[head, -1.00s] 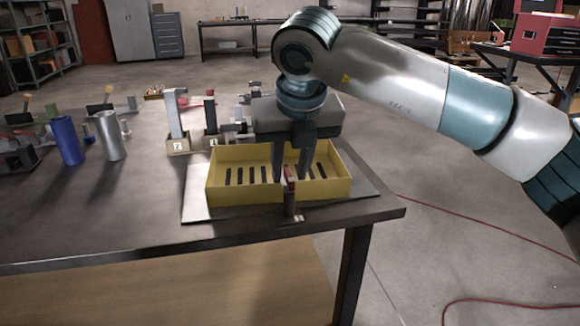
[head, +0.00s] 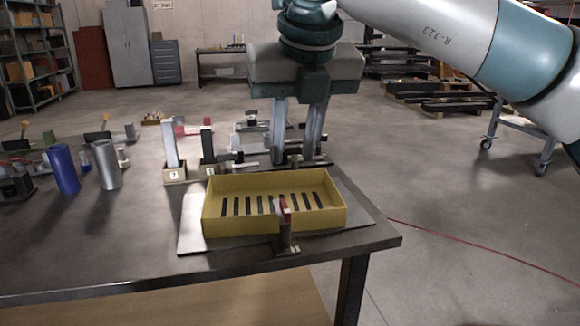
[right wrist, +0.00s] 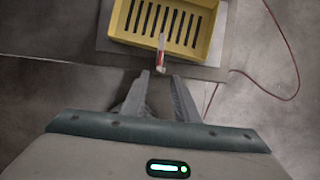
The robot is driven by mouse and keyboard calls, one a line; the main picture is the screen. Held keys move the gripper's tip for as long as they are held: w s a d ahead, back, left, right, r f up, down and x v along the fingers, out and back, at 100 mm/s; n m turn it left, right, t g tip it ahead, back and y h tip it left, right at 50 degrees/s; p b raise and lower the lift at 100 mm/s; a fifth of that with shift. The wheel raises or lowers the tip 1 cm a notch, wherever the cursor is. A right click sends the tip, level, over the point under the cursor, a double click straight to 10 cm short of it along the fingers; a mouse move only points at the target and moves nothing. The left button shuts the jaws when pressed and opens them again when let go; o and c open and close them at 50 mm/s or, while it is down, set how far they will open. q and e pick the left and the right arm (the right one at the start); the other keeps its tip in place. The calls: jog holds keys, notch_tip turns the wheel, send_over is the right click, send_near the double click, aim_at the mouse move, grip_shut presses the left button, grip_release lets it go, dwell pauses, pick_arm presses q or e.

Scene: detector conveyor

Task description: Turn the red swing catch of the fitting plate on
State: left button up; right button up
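The red swing catch (head: 285,208) stands on a dark post at the front edge of the grey fitting plate (head: 191,222), in front of a yellow slotted tray (head: 222,228). In the right wrist view the catch (right wrist: 161,48) shows as a narrow red and pale bar across the tray's near wall. My right gripper (head: 295,160) is open and empty, clear of the catch. In the right wrist view its fingertips (right wrist: 161,76) are apart, just below the catch in the picture. My left gripper is not in view.
Numbered blocks with upright bars (head: 174,172) stand behind the tray at left. A blue cylinder (head: 64,170) and a grey cylinder (head: 107,165) stand farther left. The front left tabletop is clear. The table's right edge (head: 375,244) is close to the plate.

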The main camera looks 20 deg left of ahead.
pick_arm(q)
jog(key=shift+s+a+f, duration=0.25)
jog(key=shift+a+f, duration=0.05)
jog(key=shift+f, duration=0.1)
pick_arm(e)
jog(key=shift+v, duration=1.95)
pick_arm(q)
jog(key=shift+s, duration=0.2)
